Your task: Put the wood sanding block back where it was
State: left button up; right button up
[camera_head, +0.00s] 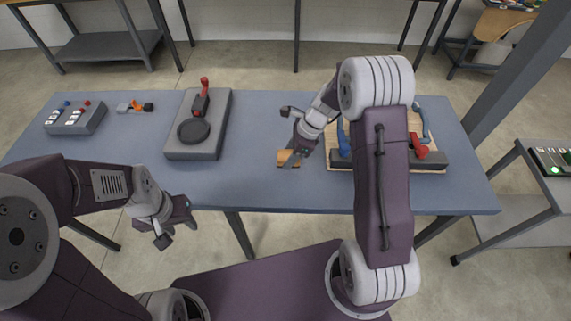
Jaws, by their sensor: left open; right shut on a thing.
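The wood sanding block (286,163) is a small orange-tan piece at the front middle of the blue-grey table. My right gripper (291,158) is shut on it from above, and the fingers hide part of it. The block is at or very near the table top; I cannot tell whether it touches. My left gripper (178,229) is open and empty, in front of the table's front edge and below its left half.
On the blue-grey table (254,190) a grey base with a dark disc (178,152) stands left of the block. A wooden board with blue and red clamps (431,162) lies right, partly behind my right arm. A switch box (75,118) and a small orange-grey item (135,107) lie far left.

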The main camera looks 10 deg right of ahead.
jog(key=shift+w+a+f, duration=0.15)
jog(key=shift+a+f, duration=0.2)
jog(key=shift+a, duration=0.15)
notch_tip(320, 180, down, 3)
jog(key=shift+f, duration=0.5)
